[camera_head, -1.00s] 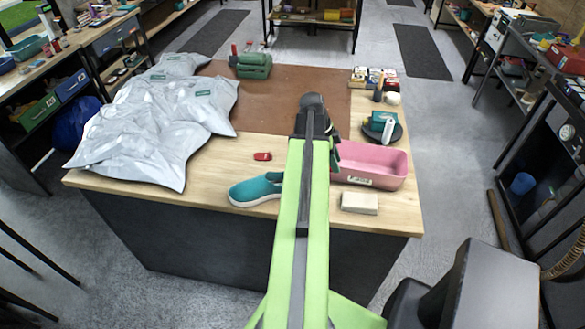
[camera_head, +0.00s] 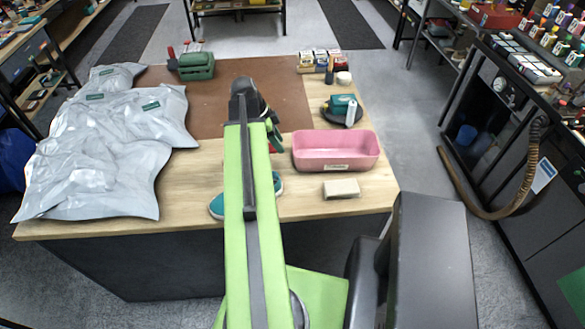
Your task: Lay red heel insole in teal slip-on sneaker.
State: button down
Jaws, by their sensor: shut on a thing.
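The teal slip-on sneaker (camera_head: 216,208) lies on the near part of the wooden table. My green arm crosses in front of it, so only its left end and a bit of its right side show. My gripper (camera_head: 273,138) is mostly hidden behind the end of my arm, with dark parts showing at the left of the pink tray. I cannot make out the insole clearly, nor the inside of the sneaker.
The pink tray (camera_head: 336,166) stands right of my gripper, with a beige block (camera_head: 341,188) in front of it. Grey bags (camera_head: 100,150) cover the table's left side. A green case (camera_head: 195,66) stands at the back. The brown mat (camera_head: 290,95) has bare room.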

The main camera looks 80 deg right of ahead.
notch_tip(320, 180, up, 5)
jog(key=p, duration=0.3)
send_over(288, 174)
jog(key=w, duration=0.1)
notch_tip(288, 174, down, 19)
jog(key=b, duration=1.9)
jog(key=shift+w+a+f, duration=0.15)
jog(key=shift+f, duration=0.05)
jog(key=shift+r, duration=0.25)
jog(key=shift+f, duration=0.25)
jog(key=c, duration=0.9)
grip_release()
jog(key=shift+r, duration=0.1)
